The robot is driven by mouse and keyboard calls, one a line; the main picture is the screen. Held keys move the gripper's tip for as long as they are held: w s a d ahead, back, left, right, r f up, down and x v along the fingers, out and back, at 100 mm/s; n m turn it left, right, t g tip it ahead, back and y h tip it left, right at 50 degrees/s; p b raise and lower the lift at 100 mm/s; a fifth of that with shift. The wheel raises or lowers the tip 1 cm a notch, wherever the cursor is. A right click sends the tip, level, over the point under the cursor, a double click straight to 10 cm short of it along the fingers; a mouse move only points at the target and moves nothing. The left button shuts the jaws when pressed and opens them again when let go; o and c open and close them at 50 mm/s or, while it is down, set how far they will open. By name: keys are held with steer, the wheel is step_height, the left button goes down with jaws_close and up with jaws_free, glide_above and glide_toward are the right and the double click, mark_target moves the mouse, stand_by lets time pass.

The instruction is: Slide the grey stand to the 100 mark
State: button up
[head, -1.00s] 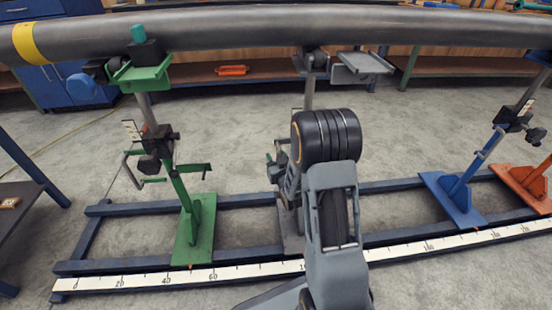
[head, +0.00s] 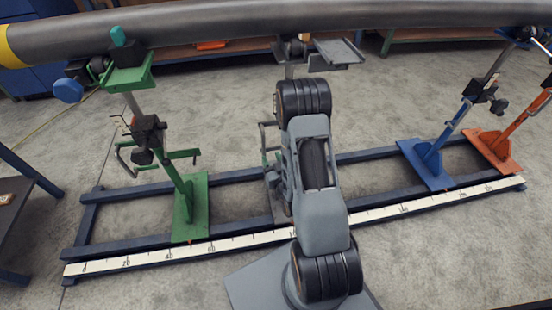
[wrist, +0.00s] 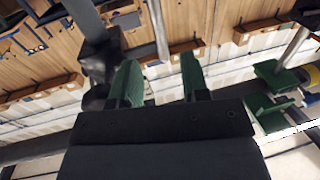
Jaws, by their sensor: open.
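The grey stand (head: 337,55) is in the middle of the head view, under the pipe (head: 200,30). Its grey bracket and top show; my arm covers much of its post and foot. The white scale (head: 190,251) runs along the front rail. My arm also hides part of it near the grey stand, so I cannot read the stand's mark. My gripper (wrist: 160,80) shows in the wrist view with its green-padded fingers apart and nothing between the tips. A pale post (wrist: 159,30) and a dark block (wrist: 100,58) lie beyond the fingers. My gripper is not clear in the head view.
The green stand (head: 190,210) is left of the grey one. The blue stand (head: 428,165) and orange stand (head: 495,148) are to the right. Bare rail (head: 375,155) lies between the grey and blue stands. A dark table (head: 15,205) is at the left edge.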

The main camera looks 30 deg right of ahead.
steer(key=shift+s+a+p, duration=0.15)
steer(key=shift+s+p, duration=0.65)
steer(key=shift+s, duration=0.75)
steer(key=w+a+r+n+g+p, duration=0.1)
steer(key=w+r+g+p, duration=0.2)
steer(key=r+p, duration=0.6)
steer(key=w+a+r+g+p, duration=0.15)
steer(key=r+g+p, duration=0.35)
steer(key=r, duration=0.9)
steer(key=s+a+r+g+p, duration=0.2)
steer(key=s+r+p, duration=0.2)
steer(key=r, duration=0.4)
steer(key=s+a+r+g+y+p, duration=0.1)
steer(key=s+a+r+g+p, duration=0.1)
steer(key=s+r+p, duration=0.3)
steer(key=s+a+r+g+p, duration=0.2)
steer(key=s+r+p, duration=0.2)
steer(key=r, duration=0.8)
steer(key=s, duration=0.2)
steer(key=shift+s+y, duration=0.35)
steer(key=shift+y, duration=0.05)
